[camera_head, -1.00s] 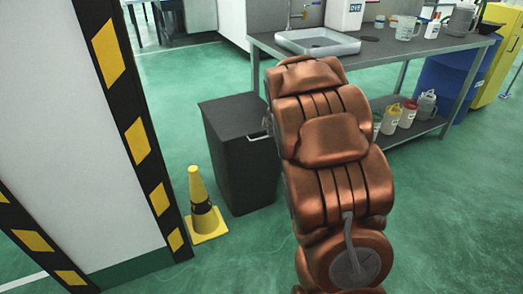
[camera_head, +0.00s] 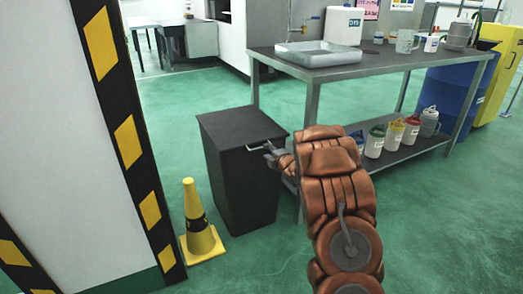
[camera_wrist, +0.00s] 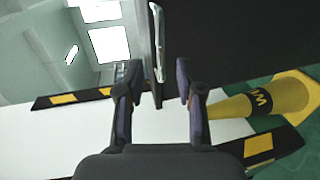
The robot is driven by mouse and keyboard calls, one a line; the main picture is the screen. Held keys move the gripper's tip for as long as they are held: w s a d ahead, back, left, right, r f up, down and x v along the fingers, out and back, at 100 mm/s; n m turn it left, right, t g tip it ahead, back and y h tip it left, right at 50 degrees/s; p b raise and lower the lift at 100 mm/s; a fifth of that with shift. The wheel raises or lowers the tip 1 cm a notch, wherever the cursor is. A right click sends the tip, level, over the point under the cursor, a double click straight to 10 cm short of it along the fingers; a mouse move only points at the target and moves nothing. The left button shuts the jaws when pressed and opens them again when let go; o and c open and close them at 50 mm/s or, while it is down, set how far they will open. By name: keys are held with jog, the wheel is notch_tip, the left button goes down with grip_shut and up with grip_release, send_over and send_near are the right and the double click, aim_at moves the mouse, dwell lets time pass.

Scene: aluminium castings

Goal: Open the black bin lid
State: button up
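The black bin (camera_head: 238,185) stands upright on the floor beside the workbench. Its flat lid (camera_head: 235,124) is closed. A light metal handle (camera_head: 265,145) runs along the lid's edge on the side facing my arm. My gripper (camera_head: 272,153) is at this handle in the head view, small and partly hidden by my arm. In the wrist view, my gripper (camera_wrist: 158,78) is open, with its fingers apart. The handle (camera_wrist: 157,38) appears upright there, its lower end between the fingertips in the picture. I cannot tell whether they touch it. The dark bin (camera_wrist: 235,40) fills the upper right.
A yellow cone (camera_head: 198,225) stands left of the bin, near a striped wall edge (camera_head: 128,140). The workbench (camera_head: 390,68) with a sink tray (camera_head: 317,54) is behind and to the right. Several containers stand on its lower shelf (camera_head: 440,142). The floor in front is clear.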

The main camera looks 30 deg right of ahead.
aim_at(261, 148)
jog(key=shift+b+x, duration=0.55)
jog(key=shift+x, duration=2.65)
grip_shut()
